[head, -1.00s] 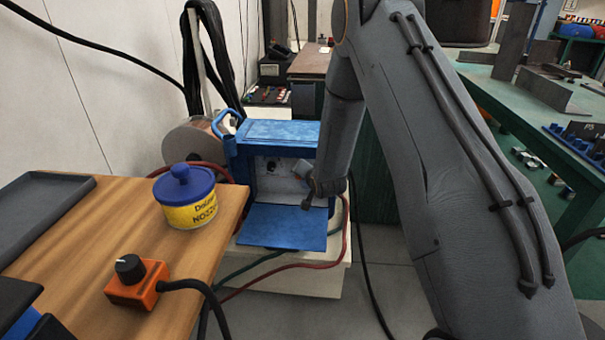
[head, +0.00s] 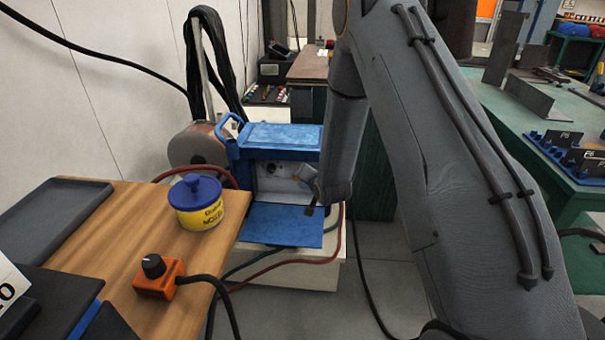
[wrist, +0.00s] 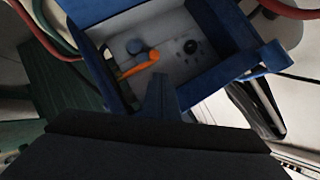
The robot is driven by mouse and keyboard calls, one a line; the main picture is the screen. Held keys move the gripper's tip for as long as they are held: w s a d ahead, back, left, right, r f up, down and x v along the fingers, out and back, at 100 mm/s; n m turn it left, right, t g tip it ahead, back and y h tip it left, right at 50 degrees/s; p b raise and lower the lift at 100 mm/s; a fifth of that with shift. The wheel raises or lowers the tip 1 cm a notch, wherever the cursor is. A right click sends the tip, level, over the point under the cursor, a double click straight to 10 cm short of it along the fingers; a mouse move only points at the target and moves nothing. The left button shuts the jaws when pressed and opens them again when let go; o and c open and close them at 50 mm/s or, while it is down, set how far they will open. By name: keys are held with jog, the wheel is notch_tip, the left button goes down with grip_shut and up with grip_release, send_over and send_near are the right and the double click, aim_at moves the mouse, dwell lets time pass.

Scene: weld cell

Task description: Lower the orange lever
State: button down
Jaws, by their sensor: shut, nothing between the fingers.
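The orange lever (wrist: 140,67) shows in the wrist view on the white inner panel (wrist: 165,45) of a blue box. It slants, with one end near a dark round knob. My gripper (wrist: 160,80) is shut and empty. Its tip shows just below the lever's right end in the wrist view, apart from it as far as I can tell. In the head view the gripper (head: 311,209) is small, above the flap.
A wooden bench (head: 130,230) at left holds a yellow tin with a blue lid (head: 197,203), an orange control box (head: 160,278) and a dark tray (head: 50,212). Red and dark cables run around the blue box. A green table (head: 560,120) stands at right.

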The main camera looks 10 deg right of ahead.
jog(key=shift+s+r+p, duration=0.3)
jog(key=shift+s+r, duration=0.1)
jog(key=shift+s, duration=0.2)
jog(key=shift+a, duration=0.15)
